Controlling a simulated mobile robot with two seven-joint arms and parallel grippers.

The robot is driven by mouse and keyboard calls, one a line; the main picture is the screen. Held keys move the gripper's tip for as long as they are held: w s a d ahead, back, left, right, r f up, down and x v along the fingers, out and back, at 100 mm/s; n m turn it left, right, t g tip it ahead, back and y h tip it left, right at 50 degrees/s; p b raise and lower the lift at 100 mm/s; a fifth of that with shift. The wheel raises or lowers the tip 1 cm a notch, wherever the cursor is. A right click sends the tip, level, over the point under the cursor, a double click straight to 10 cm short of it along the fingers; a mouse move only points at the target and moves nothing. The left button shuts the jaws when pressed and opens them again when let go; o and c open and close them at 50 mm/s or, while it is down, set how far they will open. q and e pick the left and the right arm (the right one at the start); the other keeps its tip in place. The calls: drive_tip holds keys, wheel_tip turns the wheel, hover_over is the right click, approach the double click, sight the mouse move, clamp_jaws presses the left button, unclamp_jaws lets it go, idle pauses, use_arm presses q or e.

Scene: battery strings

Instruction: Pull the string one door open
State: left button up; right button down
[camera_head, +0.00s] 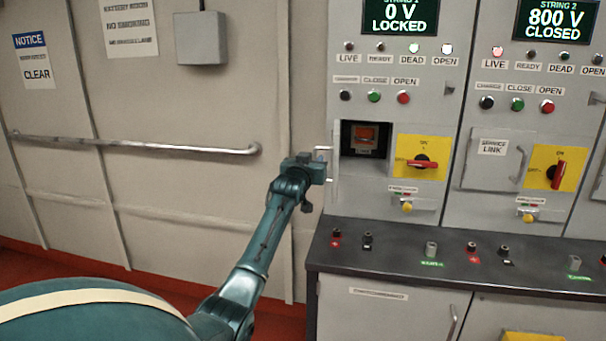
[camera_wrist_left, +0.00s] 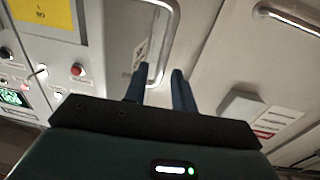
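The string one door (camera_head: 334,176) stands swung open to the left of its compartment and shows nearly edge-on in the head view. The compartment (camera_head: 365,137) is exposed, with an orange-fronted part inside. The door's handle (camera_head: 322,150) is at my left gripper (camera_head: 320,168). In the left wrist view, the metal handle (camera_wrist_left: 163,62) passes between the two blue fingers (camera_wrist_left: 160,88), with a visible gap between the fingers. The left gripper looks open around the handle; contact cannot be told. The door face (camera_wrist_left: 122,40) with its label shows beside it. My right gripper is not in view.
The string one panel reads 0 V LOCKED; its red rotary switch (camera_head: 422,162) is right of the compartment. String two's closed service link door (camera_head: 492,165) is farther right. A dark counter ledge (camera_head: 385,262) juts out below. A handrail (camera_head: 140,146) runs along the left wall.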

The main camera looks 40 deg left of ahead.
use_arm(q)
drive_tip(key=b+v, duration=0.1)
drive_tip(key=v, duration=0.9)
drive_tip(key=shift+f, duration=0.1)
drive_tip(key=s+d+f+m+g+h, duration=0.1)
drive_tip(key=s+d+f+m+h, duration=0.25)
drive_tip(key=d+f, duration=0.85)
drive_tip(key=s+d+f+m+g+h, duration=0.1)
drive_tip(key=s+d+f+m+h, duration=0.25)
drive_tip(key=d+f, duration=0.8)
drive_tip(key=s+d+f+g+h, duration=0.1)
drive_tip(key=s+d+f+h, duration=0.1)
drive_tip(key=s+d+f, duration=0.4)
drive_tip(key=s+d+f+m+g+h, duration=0.1)
drive_tip(key=s+d+f+g+h, duration=0.1)
drive_tip(key=s+d+f, duration=0.5)
drive_tip(key=s+d, duration=0.3)
drive_tip(key=s, duration=0.3)
drive_tip(key=shift+d+f+m+h, duration=0.15)
drive_tip(key=shift+f+m+h, duration=0.05)
drive_tip(key=shift+m+h, duration=0.1)
